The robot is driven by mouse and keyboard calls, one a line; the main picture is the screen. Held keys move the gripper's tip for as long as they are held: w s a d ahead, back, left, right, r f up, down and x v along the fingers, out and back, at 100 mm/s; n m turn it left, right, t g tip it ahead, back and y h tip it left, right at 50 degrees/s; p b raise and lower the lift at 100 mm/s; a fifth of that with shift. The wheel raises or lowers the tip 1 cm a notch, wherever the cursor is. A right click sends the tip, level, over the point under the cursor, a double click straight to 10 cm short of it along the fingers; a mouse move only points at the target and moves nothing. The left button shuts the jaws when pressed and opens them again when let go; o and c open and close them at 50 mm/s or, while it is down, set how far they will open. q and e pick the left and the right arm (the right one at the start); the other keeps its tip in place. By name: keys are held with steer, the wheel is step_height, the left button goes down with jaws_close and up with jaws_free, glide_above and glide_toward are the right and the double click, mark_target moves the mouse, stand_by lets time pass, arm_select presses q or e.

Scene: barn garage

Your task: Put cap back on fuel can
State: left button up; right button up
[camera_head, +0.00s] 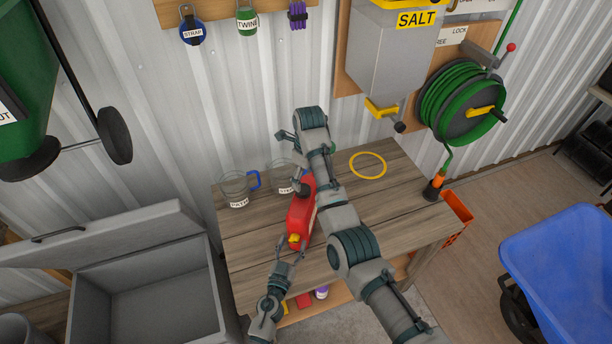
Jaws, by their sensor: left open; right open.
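A red fuel can (299,219) stands on the wooden workbench (240,222). A small yellow part (294,239) shows at its near end; I cannot tell whether this is the cap or the spout. My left gripper (291,247) is open at the can's near end, its fingers around or beside the yellow part; contact is unclear. My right arm reaches across the bench and covers the can's right side. My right gripper (298,183) is open near the can's far end, partly hidden by my arm. No separate loose cap can be made out.
Two clear labelled jars, one left (236,190) and one behind the can (281,176), stand on the bench. A yellow ring (368,165) lies at the back right. A grey bin (150,290) is left, a blue wheelbarrow (565,262) right. The bench's left front is clear.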

arm_select(q)
steer(key=shift+s+a, duration=0.15)
steer(key=shift+s, duration=0.1)
arm_select(e)
steer(key=shift+a, duration=0.15)
steer(key=shift+d, duration=0.25)
arm_select(q)
steer(key=v, duration=1.1)
steer(key=shift+s, duration=0.15)
arm_select(e)
steer(key=shift+a, duration=0.15)
